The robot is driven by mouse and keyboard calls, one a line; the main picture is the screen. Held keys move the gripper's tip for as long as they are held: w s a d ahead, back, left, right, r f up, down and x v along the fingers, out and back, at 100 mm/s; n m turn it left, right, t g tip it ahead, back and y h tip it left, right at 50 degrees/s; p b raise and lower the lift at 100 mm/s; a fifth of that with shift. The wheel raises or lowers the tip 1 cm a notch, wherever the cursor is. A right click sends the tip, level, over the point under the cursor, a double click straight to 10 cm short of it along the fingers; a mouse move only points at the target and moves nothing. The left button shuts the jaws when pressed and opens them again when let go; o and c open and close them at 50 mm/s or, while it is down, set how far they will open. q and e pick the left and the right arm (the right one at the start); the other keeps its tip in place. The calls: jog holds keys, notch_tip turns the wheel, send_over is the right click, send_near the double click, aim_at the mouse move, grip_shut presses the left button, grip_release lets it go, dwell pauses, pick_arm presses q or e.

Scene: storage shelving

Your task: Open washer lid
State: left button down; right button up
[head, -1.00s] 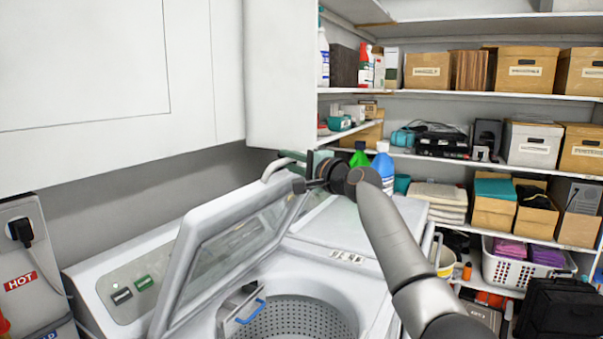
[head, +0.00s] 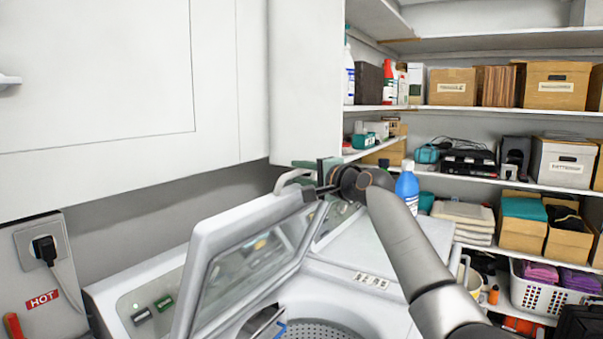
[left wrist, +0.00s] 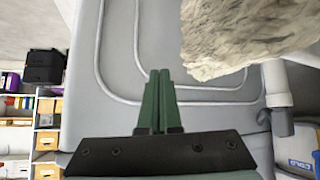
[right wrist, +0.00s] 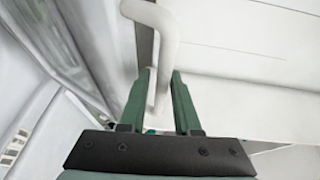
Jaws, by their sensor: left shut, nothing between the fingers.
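The washer lid (head: 205,255), grey with a glass window, stands tilted up over the open washer (head: 355,250). The drum (head: 318,332) shows below it. The pale curved lid handle (head: 288,179) sits at the lid's upper edge. My right gripper (head: 325,178) is at this handle. In the right wrist view the handle (right wrist: 165,50) passes between the fingers of the right gripper (right wrist: 160,88), which are closed in on it. My left gripper (left wrist: 157,82) is shut and empty in the left wrist view, in front of a grey panel (left wrist: 115,60). It is outside the head view.
A white cabinet (head: 95,75) hangs above the washer. Shelves with boxes (head: 561,85) and a blue bottle (head: 407,186) stand behind and right. A white basket (head: 533,292) is at lower right. A rough, stone-like object (left wrist: 250,35) is close to the left gripper.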

jog(key=f+b+v, duration=0.1)
jog(key=b+v, duration=0.5)
jog(key=v, duration=0.6)
jog(key=shift+s+d+r, duration=0.2)
jog(key=shift+s+r, duration=0.05)
jog(key=shift+r, duration=0.25)
